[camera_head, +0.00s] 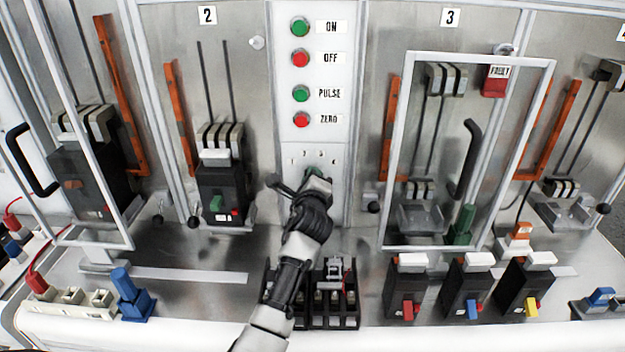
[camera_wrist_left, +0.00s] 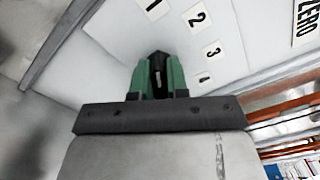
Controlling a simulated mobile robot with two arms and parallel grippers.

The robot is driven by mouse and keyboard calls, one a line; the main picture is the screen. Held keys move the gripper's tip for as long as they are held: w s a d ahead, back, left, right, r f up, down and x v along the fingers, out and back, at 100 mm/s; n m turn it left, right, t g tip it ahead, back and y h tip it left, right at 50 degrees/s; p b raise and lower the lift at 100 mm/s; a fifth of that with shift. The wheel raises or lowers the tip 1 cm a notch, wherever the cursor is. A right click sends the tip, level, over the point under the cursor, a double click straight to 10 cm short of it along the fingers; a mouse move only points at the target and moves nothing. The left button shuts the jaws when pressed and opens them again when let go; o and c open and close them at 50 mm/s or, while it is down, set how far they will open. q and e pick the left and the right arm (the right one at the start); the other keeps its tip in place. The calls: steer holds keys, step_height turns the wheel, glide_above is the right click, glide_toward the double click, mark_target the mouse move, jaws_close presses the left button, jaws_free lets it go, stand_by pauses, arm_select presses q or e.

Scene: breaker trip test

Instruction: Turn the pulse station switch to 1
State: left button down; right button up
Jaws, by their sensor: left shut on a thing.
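In the left wrist view label 1 (camera_wrist_left: 155,8) is at the top and label 4 (camera_wrist_left: 204,78) is right of the knob. My left gripper (camera_head: 314,182) is shut on the switch, at the panel below the buttons. It also shows in the left wrist view (camera_wrist_left: 158,92). The gripper hides much of the knob in the head view, and its exact setting is unclear. My right gripper is not in view.
ON, OFF, PULSE and ZERO buttons (camera_head: 300,93) sit above the switch. Breaker bay 2 (camera_head: 222,185) is to the left. Bay 3, behind a white-framed door (camera_head: 387,160), is to the right. A black rack (camera_head: 345,310) and several black breakers (camera_head: 465,290) stand on the bench in front.

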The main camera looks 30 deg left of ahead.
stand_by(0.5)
arm_select(q)
steer(key=c, duration=1.1)
jaws_free()
steer(key=shift+s, duration=0.1)
steer(key=shift+b+v, duration=0.95)
steer(key=shift+v, duration=4.4)
